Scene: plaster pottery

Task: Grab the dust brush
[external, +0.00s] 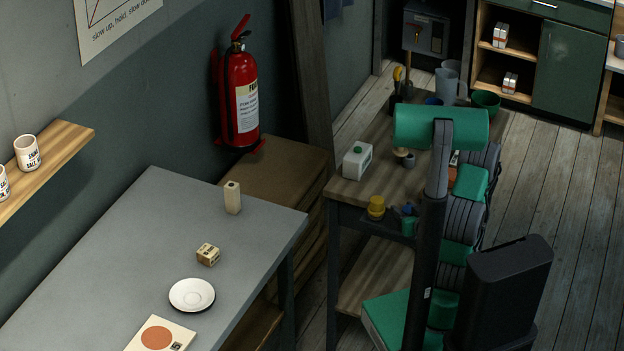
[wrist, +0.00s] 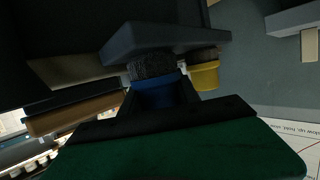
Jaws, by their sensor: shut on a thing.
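The dust brush (wrist: 153,68) shows in the wrist view as dark bristles under a blue body, the bristle end at a dark grey ledge (wrist: 165,40). My gripper (wrist: 160,98) is shut on the blue body, its dark fingers on both sides of it. In the external view my gripper (external: 408,222) is small, at the front edge of the wooden table, and a bit of blue (external: 409,209) shows there. The rest of the brush is hidden. I cannot tell whether the bristles still touch the ledge.
A yellow pot (external: 376,207) stands close to the left of my gripper; it also shows in the wrist view (wrist: 205,75). A white box with a green top (external: 357,161) and a small cup (external: 409,159) stand behind on the wooden table (external: 345,190). A grey table (external: 110,260) is at left.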

